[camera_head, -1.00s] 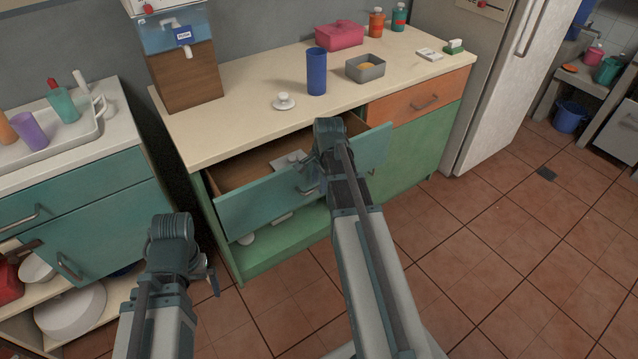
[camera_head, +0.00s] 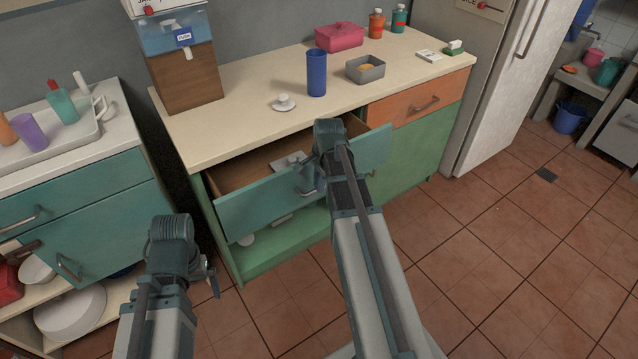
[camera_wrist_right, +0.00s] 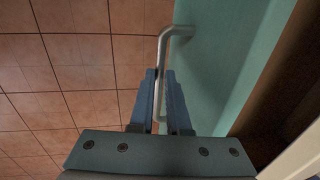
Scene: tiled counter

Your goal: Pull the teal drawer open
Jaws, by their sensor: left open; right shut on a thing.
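The teal drawer (camera_head: 262,198) under the cream counter is pulled out, with its brown wooden inside showing. A light grey item (camera_head: 290,160) lies inside it. My right gripper (camera_head: 306,186) is at the drawer front, with the wrist hiding much of the handle. In the right wrist view, the right gripper (camera_wrist_right: 166,100) is shut on the metal handle (camera_wrist_right: 178,32), beside the teal drawer front (camera_wrist_right: 225,60). My left gripper (camera_head: 212,278) hangs low in front of the left cabinet, away from the drawer, and looks empty.
An orange drawer (camera_head: 415,105) is shut at the right. The tiled floor (camera_head: 480,270) at the right is clear.

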